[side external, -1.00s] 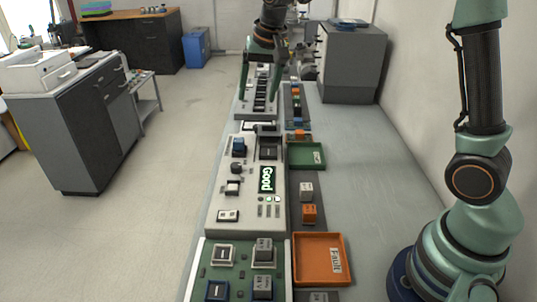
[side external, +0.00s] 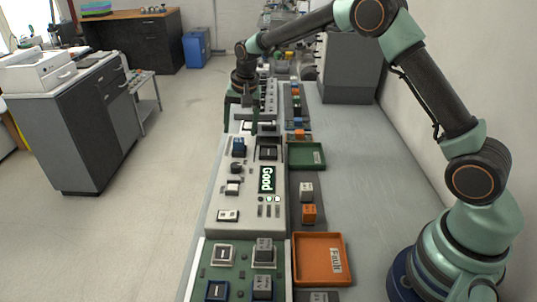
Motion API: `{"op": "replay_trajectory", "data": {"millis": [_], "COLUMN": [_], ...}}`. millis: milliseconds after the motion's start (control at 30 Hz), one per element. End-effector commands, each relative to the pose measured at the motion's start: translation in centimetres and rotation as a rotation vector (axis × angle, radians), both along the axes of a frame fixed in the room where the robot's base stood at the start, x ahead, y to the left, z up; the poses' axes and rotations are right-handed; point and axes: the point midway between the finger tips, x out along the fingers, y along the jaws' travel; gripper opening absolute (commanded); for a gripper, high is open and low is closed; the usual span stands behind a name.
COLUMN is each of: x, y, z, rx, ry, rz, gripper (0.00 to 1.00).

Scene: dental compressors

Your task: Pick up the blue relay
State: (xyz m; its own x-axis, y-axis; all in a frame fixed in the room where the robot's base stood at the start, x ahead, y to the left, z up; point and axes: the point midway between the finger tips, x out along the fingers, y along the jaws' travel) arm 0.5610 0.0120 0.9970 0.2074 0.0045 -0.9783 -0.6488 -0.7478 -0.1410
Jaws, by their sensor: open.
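A blue relay (side external: 239,147) sits on the left part of the white test panel, on its far half. Nothing shows between the fingers. I cannot tell the exact gap to the relay.
The white test panel (side external: 222,191) has a lit "Good" display. A green tray (side external: 306,165) and an orange "Fault" tray (side external: 297,262) lie to its right. A white relay (side external: 306,191) and an orange relay (side external: 309,213) stand between them. A green board (side external: 203,258) is in front.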

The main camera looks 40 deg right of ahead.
Motion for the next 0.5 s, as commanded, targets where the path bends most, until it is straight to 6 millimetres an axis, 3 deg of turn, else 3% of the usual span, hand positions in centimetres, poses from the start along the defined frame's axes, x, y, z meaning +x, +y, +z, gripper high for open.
{"op": "replay_trajectory", "data": {"millis": [300,500], "x": [0.9,1.2], "y": [-0.3,-0.3], "z": [-4.0,-5.0], "rx": [-0.001,-0.001], "ry": [0.003,0.000], "rz": [0.000,0.000], "gripper": [0.76,0.76]}}
